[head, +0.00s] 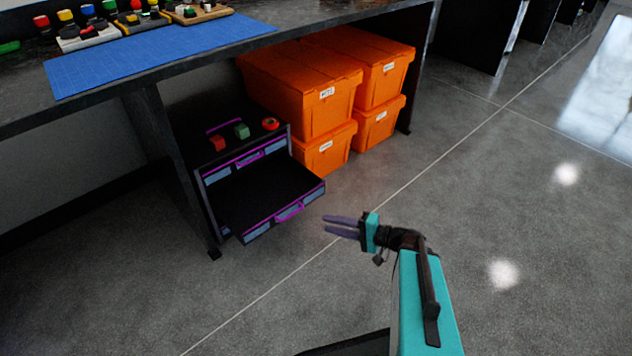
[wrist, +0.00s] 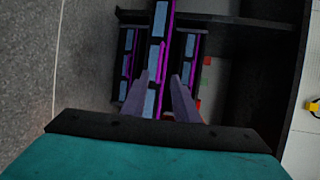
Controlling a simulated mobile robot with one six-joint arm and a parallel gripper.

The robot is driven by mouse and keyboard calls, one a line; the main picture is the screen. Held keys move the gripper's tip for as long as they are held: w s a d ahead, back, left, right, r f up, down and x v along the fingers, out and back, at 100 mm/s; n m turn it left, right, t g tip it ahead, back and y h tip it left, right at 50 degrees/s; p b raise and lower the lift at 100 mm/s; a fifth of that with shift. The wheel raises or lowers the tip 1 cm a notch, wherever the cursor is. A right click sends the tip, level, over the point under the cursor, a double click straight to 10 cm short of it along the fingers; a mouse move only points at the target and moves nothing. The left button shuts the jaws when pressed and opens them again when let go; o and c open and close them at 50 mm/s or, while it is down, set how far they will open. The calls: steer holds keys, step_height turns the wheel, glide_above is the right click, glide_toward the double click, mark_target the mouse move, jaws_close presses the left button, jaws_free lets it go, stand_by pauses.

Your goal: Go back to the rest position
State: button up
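My gripper (head: 328,225) is at the lower middle of the head view, over the floor just right of the pulled-out drawer (head: 270,191). Its two purple fingers are apart with nothing between them. In the wrist view my gripper (wrist: 163,90) also shows open, its fingers pointing at the drawer front (wrist: 159,50). The drawer belongs to a black cabinet (head: 203,200) with purple handles, standing under the workbench. The gripper looks close to the drawer handle (head: 289,212) but apart from it in the head view.
A red block (head: 218,144), a green block (head: 242,131) and a red round object (head: 270,124) lie on top of the cabinet. Stacked orange bins (head: 305,95) stand beside it. The workbench (head: 160,83) overhangs them, with a blue mat (head: 150,54). The floor (head: 530,220) at right is clear.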

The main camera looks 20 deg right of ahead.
steer(key=shift+r, duration=0.1)
steer(key=s+a+r+n+g+y+p, duration=0.1)
steer(key=s+a+r+n+g+p, duration=0.15)
steer(key=a+r+p, duration=0.75)
steer(key=s+a+n+g+h+p, duration=0.25)
steer(key=s+a+g+p, duration=0.45)
steer(key=s+a+p, duration=0.6)
steer(key=s+d+n+g+h+p, duration=0.35)
steer(key=s+d+g+p, duration=0.2)
steer(key=s+p, duration=0.55)
steer(key=s+d+f+h+p, duration=0.1)
steer(key=s+d+f+h, duration=0.1)
steer(key=s+d+h, duration=0.2)
steer(key=d+h, duration=0.3)
steer(key=d, duration=0.4)
steer(key=shift+d, duration=0.25)
